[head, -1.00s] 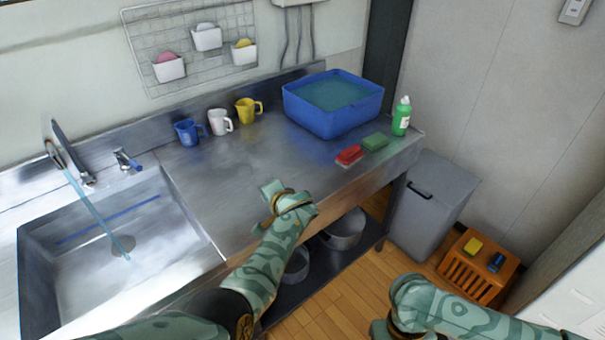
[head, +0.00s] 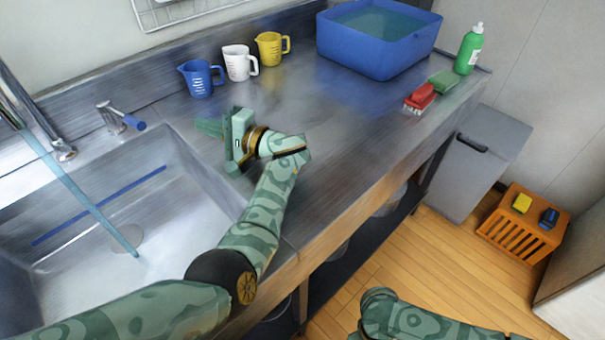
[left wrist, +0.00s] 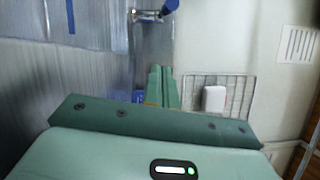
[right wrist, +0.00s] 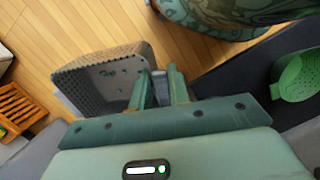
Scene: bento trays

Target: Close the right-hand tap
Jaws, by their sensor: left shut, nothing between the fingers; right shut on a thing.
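The right-hand tap (head: 110,117), small and metal with a blue handle (head: 134,123), stands at the sink's back edge; no stream shows from it. The tap also shows at the top of the left wrist view (left wrist: 148,16). My left gripper (head: 208,127) is shut and empty over the counter, right of the tap and apart from it. Its closed fingers (left wrist: 162,85) point toward the tap side. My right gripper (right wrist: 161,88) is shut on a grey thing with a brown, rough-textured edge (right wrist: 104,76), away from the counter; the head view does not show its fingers.
A water stream (head: 75,190) falls from the tall spout (head: 35,115) into the sink (head: 180,200). Jugs in blue (head: 200,80), white (head: 239,63) and yellow (head: 271,48) line the back. A blue basin (head: 375,50) stands further right. Mid-counter is clear.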

